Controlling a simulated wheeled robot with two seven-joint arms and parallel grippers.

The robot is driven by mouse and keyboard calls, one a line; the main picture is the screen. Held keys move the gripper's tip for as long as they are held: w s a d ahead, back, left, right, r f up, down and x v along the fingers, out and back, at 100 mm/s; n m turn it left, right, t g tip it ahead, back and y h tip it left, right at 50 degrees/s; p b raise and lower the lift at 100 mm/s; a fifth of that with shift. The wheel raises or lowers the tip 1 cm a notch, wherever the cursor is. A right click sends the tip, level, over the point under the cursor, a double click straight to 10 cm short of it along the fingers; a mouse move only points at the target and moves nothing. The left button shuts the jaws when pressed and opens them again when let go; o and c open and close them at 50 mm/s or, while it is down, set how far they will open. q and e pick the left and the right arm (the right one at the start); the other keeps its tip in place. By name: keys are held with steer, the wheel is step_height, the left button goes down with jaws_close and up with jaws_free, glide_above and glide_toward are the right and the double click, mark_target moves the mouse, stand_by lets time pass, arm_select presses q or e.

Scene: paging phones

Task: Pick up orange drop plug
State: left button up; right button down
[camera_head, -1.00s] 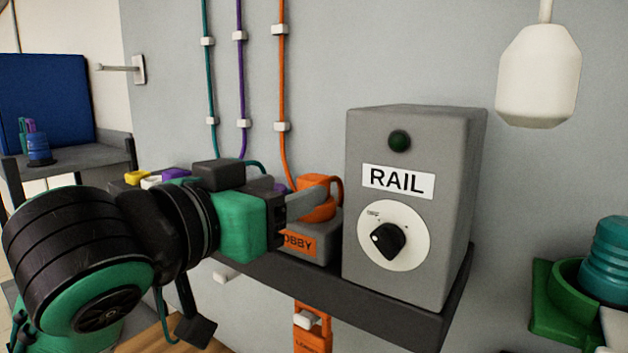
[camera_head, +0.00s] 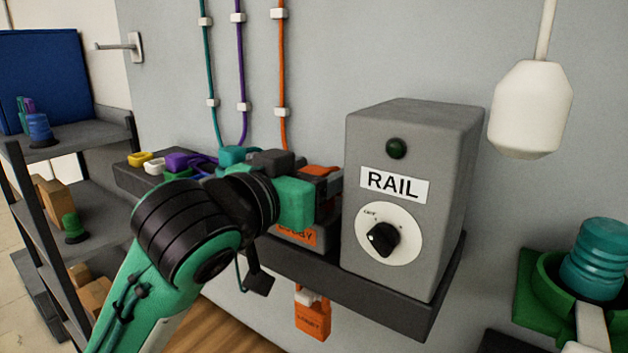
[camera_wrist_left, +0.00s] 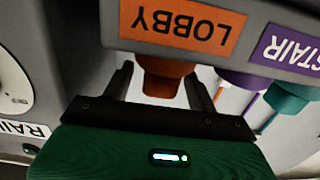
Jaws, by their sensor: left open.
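The orange drop plug (camera_head: 318,170) is on top of the grey block with the orange LOBBY label (camera_head: 296,232), on the dark wall shelf. In the head view my left gripper (camera_head: 328,184) hides most of it. In the left wrist view, which is upside down, the plug (camera_wrist_left: 164,85) is between the two spread fingers of my left gripper (camera_wrist_left: 162,90). A gap shows on each side of the plug. My left gripper is open and holds nothing. My right gripper is not in view.
A grey RAIL box (camera_head: 408,200) with a dial stands just right of the gripper. An orange tag (camera_head: 312,318) hangs below the shelf. A white pendant (camera_head: 531,108) hangs at upper right.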

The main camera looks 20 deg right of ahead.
mark_target(314, 170)
arm_select(q)
steer(key=c, duration=1.1)
steer(key=shift+r, duration=0.2)
steer(key=shift+r+b, duration=0.3)
steer(key=shift+r, duration=0.2)
steer(key=shift+r+b, duration=3.05)
steer(key=shift+r, duration=6.3)
